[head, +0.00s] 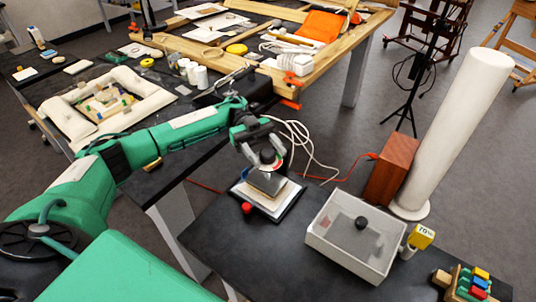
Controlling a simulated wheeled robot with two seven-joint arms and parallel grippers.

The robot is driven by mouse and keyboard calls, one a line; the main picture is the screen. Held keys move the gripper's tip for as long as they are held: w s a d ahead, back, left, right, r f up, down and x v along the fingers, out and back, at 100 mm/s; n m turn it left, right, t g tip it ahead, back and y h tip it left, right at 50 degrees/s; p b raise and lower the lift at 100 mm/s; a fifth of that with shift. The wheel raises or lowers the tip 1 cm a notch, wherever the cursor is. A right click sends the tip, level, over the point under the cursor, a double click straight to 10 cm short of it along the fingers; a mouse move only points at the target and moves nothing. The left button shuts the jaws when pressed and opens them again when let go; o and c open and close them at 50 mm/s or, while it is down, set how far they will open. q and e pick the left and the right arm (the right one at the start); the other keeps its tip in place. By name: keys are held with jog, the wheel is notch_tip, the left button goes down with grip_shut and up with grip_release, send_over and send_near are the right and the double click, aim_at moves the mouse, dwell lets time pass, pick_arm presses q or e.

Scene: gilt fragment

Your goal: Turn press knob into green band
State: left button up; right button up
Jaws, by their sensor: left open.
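A small press (267,184) with a grey metal block over a pale plate and black base stands at the back left of the dark front table. A pale round knob (267,157) with a bit of red beside it tops the press. My left gripper (265,158) is at the top of the press, open, around or just above the knob; I cannot tell whether it touches. The gripper hides part of the knob, and I cannot make out a green band or a pointer. My right gripper is not in view.
A red button (247,208) sits at the press's front left. A clear-lidded white box (356,236), a yellow-tagged item (420,237) and a rack of coloured pieces (470,284) stand to the right. Pale cables (298,137) run behind the press. A white column (455,130) rises beyond.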

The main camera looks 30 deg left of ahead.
aim_at(264, 150)
pick_arm(q)
jog(key=b+v, duration=0.1)
jog(key=v, duration=0.4)
jog(key=shift+w+a+f+b, duration=0.1)
jog(key=shift+f+b, duration=0.05)
jog(key=shift+b, duration=0.15)
jog(key=shift+w+a, duration=0.2)
jog(key=shift+a, duration=0.1)
jog(key=shift+w+a, duration=0.1)
jog(key=shift+a, duration=0.1)
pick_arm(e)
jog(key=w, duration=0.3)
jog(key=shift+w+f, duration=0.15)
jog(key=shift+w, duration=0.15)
